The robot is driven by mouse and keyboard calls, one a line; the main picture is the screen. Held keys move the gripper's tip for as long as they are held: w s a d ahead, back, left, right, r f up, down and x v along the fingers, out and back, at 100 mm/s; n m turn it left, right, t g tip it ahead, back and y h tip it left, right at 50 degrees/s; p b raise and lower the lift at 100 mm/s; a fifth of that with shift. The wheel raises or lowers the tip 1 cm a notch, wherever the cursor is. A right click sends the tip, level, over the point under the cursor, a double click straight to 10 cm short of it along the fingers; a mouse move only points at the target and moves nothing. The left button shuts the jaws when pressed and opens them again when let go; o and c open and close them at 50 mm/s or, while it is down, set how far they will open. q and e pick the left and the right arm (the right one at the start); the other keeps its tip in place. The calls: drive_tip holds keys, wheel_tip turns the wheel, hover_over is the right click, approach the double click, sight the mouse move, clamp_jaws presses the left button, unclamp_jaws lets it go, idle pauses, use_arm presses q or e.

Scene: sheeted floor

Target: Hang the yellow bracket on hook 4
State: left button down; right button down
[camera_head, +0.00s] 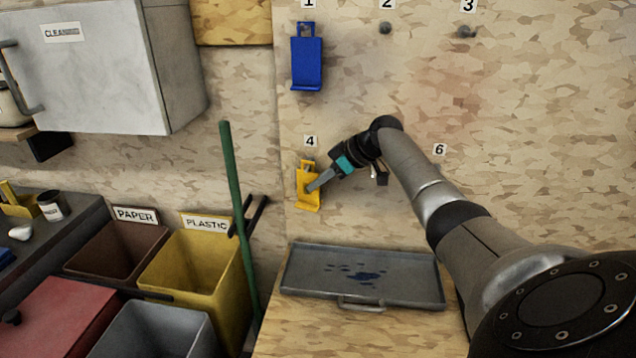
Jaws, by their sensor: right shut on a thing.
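The yellow bracket (302,197) is against or close to the wall board, directly below the number 4 label (310,141). Its top reaches the spot where hook 4 would be, and the hook itself is hidden, so I cannot tell if the bracket bears on it. My right gripper (318,184) comes in from the right and is shut on the yellow bracket at its right side. The bracket is upright with a slight tilt. My left gripper is not in view.
A blue bracket (306,62) hangs under label 1. Hooks 2 (385,28) and 3 (466,32) are bare. A grey tray (414,284) lies on the wooden bench below. A green pole (236,200) and a yellow bin (186,275) stand left. A metal cabinet (95,80) juts out upper left.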

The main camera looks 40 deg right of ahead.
drive_tip(key=shift+r, duration=0.1)
drive_tip(key=c, duration=0.9)
unclamp_jaws()
drive_tip(key=v, duration=1.5)
drive_tip(key=shift+s, duration=0.1)
